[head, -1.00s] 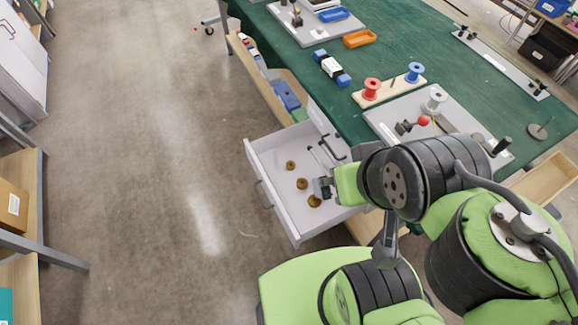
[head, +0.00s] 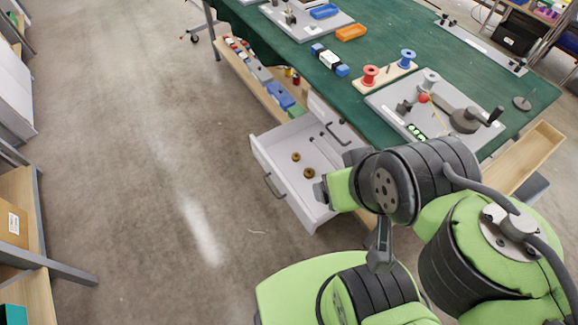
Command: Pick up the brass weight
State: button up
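Two brass weights show in the open white drawer (head: 274,160): a far one (head: 296,157) and a nearer one (head: 309,173). Both are small, round and brass-coloured, and lie apart on the drawer floor. The green and black arm comes in from the right. The fingertips are too small and covered to show whether they are open or shut, or whether they hold anything. The drawer floor under the gripper is hidden.
The drawer's walls and front handle (head: 273,186) surround the weights. The green-topped table (head: 385,83) stands above, with a grey board (head: 385,100), red spool (head: 370,76) and blue spool (head: 406,58). A shelf with boxes (head: 280,95) lies beyond. The floor at left is clear.

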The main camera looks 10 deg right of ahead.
aim_at(295, 157)
jog(key=j+z, duration=0.15)
jog(key=j, duration=0.55)
jog(key=k+j+z, duration=0.1)
jog(key=j, duration=0.55)
jog(key=i+j+z, duration=0.1)
jog(key=i+j, duration=0.25)
jog(key=j, duration=0.3)
jog(key=i+j+z, duration=0.15)
jog(key=j, duration=0.2)
jog(key=i+j+z, duration=0.1)
jog(key=j, duration=0.25)
jog(key=i+j+z, duration=0.15)
jog(key=i, duration=0.4)
jog(key=i+j+z, duration=0.15)
jog(key=i, duration=0.4)
jog(key=i+l+z, duration=0.1)
jog(key=i, duration=0.3)
